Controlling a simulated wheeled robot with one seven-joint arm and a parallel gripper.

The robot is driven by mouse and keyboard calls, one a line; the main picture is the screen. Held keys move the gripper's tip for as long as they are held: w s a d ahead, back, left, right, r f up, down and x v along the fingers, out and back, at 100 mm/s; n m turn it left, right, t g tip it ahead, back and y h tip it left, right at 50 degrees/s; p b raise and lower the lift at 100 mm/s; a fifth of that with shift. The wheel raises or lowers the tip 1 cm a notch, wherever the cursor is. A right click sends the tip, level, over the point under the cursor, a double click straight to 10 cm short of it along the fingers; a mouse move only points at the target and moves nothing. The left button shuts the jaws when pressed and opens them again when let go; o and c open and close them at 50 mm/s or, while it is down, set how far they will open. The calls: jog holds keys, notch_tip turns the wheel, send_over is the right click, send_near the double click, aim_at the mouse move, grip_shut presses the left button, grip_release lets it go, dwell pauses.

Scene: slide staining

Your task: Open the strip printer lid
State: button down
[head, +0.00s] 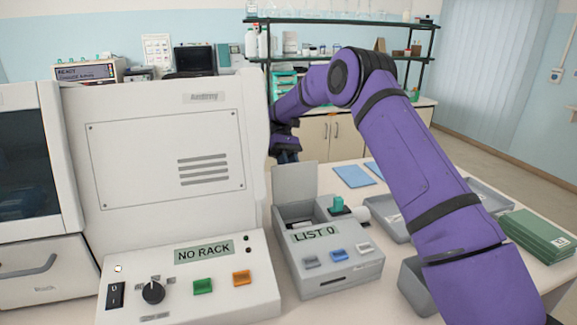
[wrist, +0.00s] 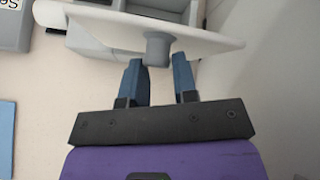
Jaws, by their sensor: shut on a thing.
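The strip printer (head: 335,280) is a grey box with a "LIST 0" display, standing right of the large white machine. Its lid (head: 296,181) stands up roughly vertical at the back, and the compartment below is uncovered. In the wrist view the lid (wrist: 105,22) is a pale plate seen nearly edge-on, with a grey knob (wrist: 157,48) on the side facing me. My gripper (wrist: 159,72) has its blue fingers on either side of the knob, shut on it. In the head view my gripper (head: 287,155) is behind the lid's top edge, partly hidden.
The white machine (head: 165,160) with a "NO RACK" display stands close on the left. Right of the printer are a grey tray (head: 490,196), green boxes (head: 537,237) and blue sheets (head: 353,176). A shelf rack (head: 340,22) stands behind.

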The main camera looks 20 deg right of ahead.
aim_at(295, 165)
jog(key=shift+d+f, duration=0.3)
jog(key=shift+d, duration=0.2)
jog(key=c, duration=1.2)
grip_release()
jog(key=shift+o, duration=1.2)
jog(key=shift+d, duration=0.15)
jog(key=shift+r, duration=0.1)
jog(key=shift+a+r, duration=0.1)
jog(key=shift+a, duration=0.2)
jog(key=shift+r, duration=0.1)
notch_tip(295, 165, up, 4)
jog(key=shift+f, duration=0.25)
jog(key=s+r, duration=0.1)
jog(key=s, duration=1.5)
